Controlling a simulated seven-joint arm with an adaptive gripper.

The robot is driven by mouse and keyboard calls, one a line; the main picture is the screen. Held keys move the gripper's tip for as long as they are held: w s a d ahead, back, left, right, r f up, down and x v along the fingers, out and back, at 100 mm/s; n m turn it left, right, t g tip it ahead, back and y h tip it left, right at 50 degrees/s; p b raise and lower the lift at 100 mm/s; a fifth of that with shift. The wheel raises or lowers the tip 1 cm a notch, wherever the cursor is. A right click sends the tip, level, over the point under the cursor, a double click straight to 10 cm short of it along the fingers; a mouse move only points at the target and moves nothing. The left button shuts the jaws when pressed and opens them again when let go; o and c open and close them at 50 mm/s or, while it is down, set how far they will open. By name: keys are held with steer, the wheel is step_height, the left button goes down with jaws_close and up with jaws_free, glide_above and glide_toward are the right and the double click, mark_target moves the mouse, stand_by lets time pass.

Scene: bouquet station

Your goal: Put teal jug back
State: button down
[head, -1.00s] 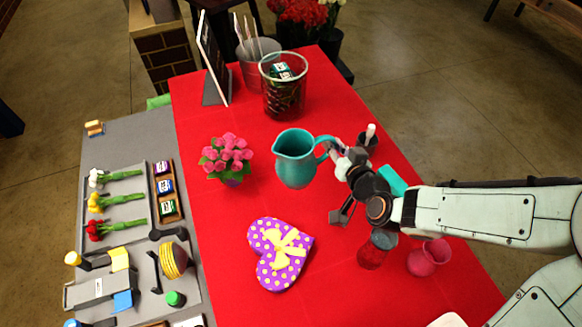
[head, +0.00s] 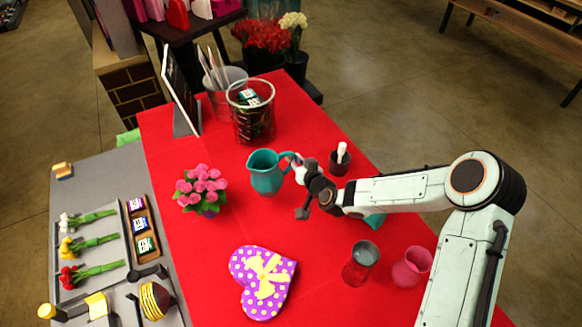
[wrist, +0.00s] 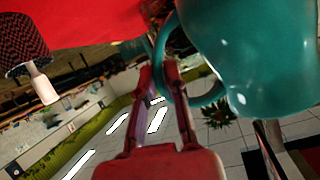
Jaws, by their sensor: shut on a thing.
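The teal jug (head: 265,174) is upright over the red table, its handle toward the right. My gripper (head: 297,160) is shut on the jug's handle, coming from the right. In the wrist view the jug's body (wrist: 258,58) fills the upper right, and the fingers (wrist: 160,88) close around its handle. I cannot tell whether the jug's base touches the red cloth.
A dark mortar with a white pestle (head: 340,160) stands right of my gripper. A wire basket (head: 252,122) is behind the jug, pink flowers (head: 201,188) to its left.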

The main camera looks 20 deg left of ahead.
steer(key=shift+w+a+f, duration=0.25)
steer(key=shift+w+f, duration=0.2)
steer(key=shift+f, duration=0.65)
steer(key=shift+w+a+f, duration=0.25)
steer(key=shift+w+f, duration=0.25)
steer(key=shift+f, duration=0.65)
steer(key=shift+w+a+f, duration=0.25)
steer(key=shift+w+f, duration=0.2)
steer(key=shift+f, duration=0.65)
steer(key=c, duration=1.2)
jaws_free()
steer(key=s+d+r+m+g+h, duration=0.1)
steer(key=s+d+r, duration=0.5)
steer(key=s, duration=0.6)
steer(key=s+d+r+m+g+h, duration=0.1)
steer(key=s+d+r+g+h, duration=0.3)
steer(key=s+d, duration=0.6)
steer(key=s+d+r+m+g+h, duration=0.2)
steer(key=s+d+r+g, duration=0.3)
steer(key=s, duration=1)
steer(key=shift+d+r+g+h, duration=0.1)
steer(key=shift+d+r+h, duration=0.05)
steer(key=shift+d+r, duration=0.55)
steer(key=shift+d+r+g+h, duration=0.1)
steer(key=shift+d+r+h, duration=0.1)
steer(key=shift+d+r, duration=0.45)
steer(key=shift+d+r+g+h, duration=0.15)
steer(key=shift+d+r, duration=0.25)
steer(key=shift+r, duration=0.6)
